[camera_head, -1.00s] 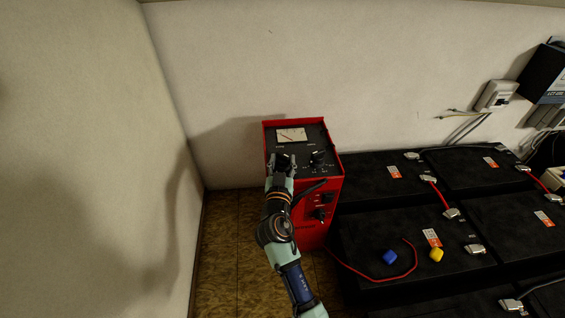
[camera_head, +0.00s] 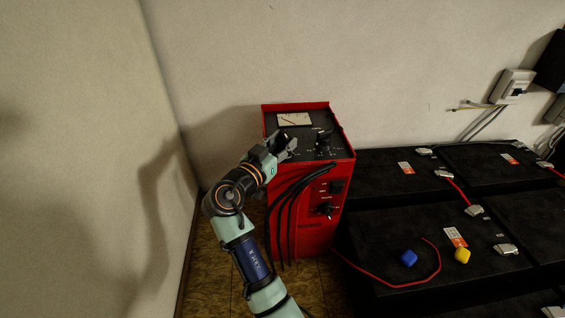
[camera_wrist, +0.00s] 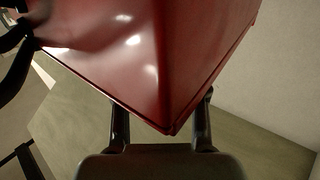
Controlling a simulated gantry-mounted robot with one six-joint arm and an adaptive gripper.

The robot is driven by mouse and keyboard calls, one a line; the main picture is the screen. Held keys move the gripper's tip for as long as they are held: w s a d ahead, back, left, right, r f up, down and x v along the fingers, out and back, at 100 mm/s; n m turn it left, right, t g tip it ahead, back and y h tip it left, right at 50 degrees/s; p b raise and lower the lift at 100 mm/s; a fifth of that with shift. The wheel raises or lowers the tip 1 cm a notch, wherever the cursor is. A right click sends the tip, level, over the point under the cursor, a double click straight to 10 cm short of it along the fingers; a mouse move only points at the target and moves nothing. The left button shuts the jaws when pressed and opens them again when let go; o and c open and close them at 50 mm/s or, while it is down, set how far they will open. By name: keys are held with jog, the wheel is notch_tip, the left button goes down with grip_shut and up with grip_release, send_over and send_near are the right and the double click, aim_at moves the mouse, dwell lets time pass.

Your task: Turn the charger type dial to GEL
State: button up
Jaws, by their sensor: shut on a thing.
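The red charger (camera_head: 306,232) stands upright against the back wall, with a dark top panel and a white meter (camera_head: 295,119). My gripper (camera_head: 287,143) is at the left side of the top panel, shut on the left top dial, which its fingers mostly hide. A second black dial (camera_head: 323,140) shows on the right of the panel, clear of my gripper. The dial labels are too small to read. In the wrist view, a red corner of the charger (camera_wrist: 150,60) fills the middle and the fingertips are hidden.
Black cables (camera_head: 290,210) hang down the charger's front, beside a front knob (camera_head: 326,210). Black batteries (camera_head: 385,225) with a red lead, a blue cap (camera_head: 409,258) and a yellow cap (camera_head: 462,256) lie to the right. A wall (camera_head: 90,150) is close on the left.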

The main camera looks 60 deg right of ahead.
jog(key=shift+w+f+m+g+y+b, duration=0.15)
jog(key=shift+m+g+y+b, duration=0.2)
jog(key=shift+m+g+b, duration=0.75)
jog(key=shift+w+m+g+y+b, duration=0.1)
jog(key=shift+m+g+y+b, duration=0.45)
jog(key=shift+g+b, duration=0.95)
jog(key=shift+m+g, duration=0.25)
jog(key=shift+g, duration=0.05)
jog(key=o, duration=1.1)
jog(key=shift+d, duration=0.15)
jog(key=v, duration=1.2)
